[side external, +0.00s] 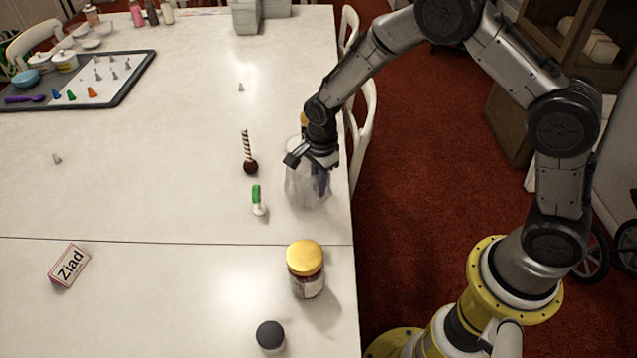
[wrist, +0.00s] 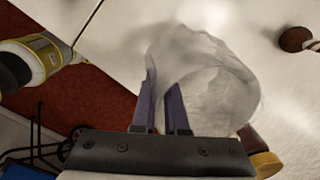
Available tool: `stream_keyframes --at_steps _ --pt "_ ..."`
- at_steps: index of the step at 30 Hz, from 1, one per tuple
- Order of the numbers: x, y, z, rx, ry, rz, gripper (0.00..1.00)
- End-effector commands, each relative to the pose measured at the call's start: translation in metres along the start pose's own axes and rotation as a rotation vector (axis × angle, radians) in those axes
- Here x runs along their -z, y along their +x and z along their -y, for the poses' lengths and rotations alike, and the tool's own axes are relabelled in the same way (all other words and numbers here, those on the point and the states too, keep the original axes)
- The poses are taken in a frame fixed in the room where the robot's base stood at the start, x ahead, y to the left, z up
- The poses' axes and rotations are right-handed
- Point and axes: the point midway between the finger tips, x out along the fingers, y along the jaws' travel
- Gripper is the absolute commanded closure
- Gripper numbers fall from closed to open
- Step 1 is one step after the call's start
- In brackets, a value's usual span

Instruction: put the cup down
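The cup (side external: 303,190) is a pale, see-through vessel near the right edge of the white table in the side external view. It fills the middle of the wrist view (wrist: 205,75), blurred and whitish. My gripper (side external: 321,180) reaches down onto it. In the wrist view, the two dark purple fingers (wrist: 164,95) are close together at the cup's near wall, and the gripper looks shut on that wall. The exact contact is hard to see through the clear material. I cannot tell whether the cup's base touches the table.
A gold-lidded jar (side external: 305,270) stands in front of the cup, with a black-capped item (side external: 270,336) nearer. A green-and-white piece (side external: 258,200) and a chocolate ball with striped stick (side external: 250,165) lie left. A name card (side external: 69,265) and tray (side external: 130,82) are further left. Mid-table is mostly clear.

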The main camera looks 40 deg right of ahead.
Motion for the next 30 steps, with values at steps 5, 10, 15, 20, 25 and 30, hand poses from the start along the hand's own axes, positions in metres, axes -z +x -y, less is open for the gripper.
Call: stream_keyframes --at_steps 5,10,15,20,25,30 --pt "0.000 0.000 0.000 0.000 0.000 0.000 0.66" --pt "0.000 0.000 0.000 0.000 0.000 0.000 0.66" --pt "0.000 -0.007 0.001 0.003 0.000 0.001 0.66" --pt "0.000 -0.033 0.001 0.006 0.000 0.002 0.66" --pt "-0.001 -0.069 0.001 0.006 0.000 0.002 0.66" --pt "0.000 -0.100 0.001 0.004 0.000 0.002 0.66"
